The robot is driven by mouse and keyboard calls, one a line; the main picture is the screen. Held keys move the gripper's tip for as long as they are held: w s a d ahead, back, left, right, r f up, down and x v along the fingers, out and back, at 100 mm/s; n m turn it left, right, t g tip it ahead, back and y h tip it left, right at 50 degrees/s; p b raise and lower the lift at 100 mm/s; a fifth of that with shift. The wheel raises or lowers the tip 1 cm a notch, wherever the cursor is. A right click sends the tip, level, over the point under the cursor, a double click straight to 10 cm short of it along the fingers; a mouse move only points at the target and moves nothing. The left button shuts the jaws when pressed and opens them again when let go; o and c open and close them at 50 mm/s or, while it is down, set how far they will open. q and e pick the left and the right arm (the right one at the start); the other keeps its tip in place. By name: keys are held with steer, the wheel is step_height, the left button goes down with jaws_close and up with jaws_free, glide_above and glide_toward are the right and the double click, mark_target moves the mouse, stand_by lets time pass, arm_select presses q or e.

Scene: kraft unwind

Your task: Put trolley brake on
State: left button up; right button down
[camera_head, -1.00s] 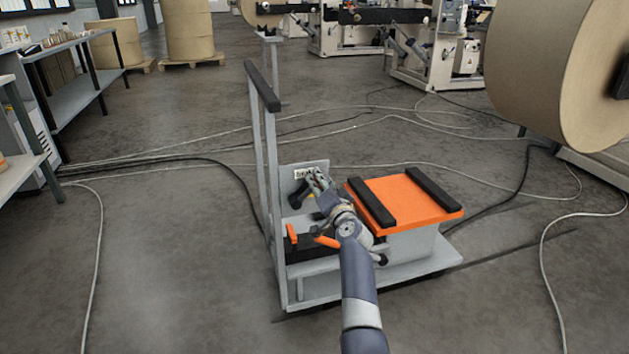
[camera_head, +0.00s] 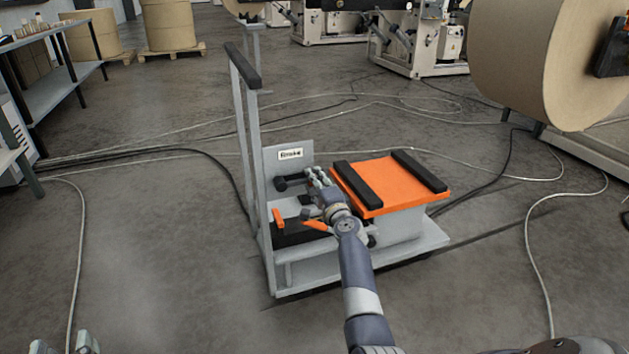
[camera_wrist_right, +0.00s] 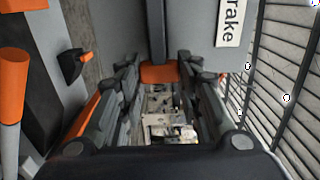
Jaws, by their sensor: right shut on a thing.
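The trolley (camera_head: 258,180) stands on the floor with its tall push handle at the left. A small upright panel on it carries a label (camera_head: 290,154), which reads "Brake" in the right wrist view (camera_wrist_right: 230,22). The dark brake lever (camera_head: 291,183) sticks out below the label. In the right wrist view its orange end (camera_wrist_right: 160,74) lies between the fingers. My right gripper (camera_head: 317,178) is shut on the brake lever, and its fingers partly hide the lever's end in the head view. Only tips of my left gripper (camera_head: 84,343) show at the bottom left edge.
An orange platform (camera_head: 385,182) with black strips lies right of my right gripper. Orange levers (camera_head: 279,216) stand at the trolley's left. Cables (camera_head: 537,250) cross the floor. A large paper roll (camera_head: 530,60) is at the right, and a shelf bench (camera_head: 70,95) at the left.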

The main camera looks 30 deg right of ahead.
steer(key=shift+f+m, duration=0.15)
steer(key=shift+m, duration=0.15)
steer(key=c, duration=1.1)
jaws_free()
steer(key=shift+f, duration=0.1)
steer(key=shift+s, duration=0.1)
steer(key=v, duration=1.1)
steer(key=shift+s+a, duration=0.2)
steer(key=shift+s, duration=0.2)
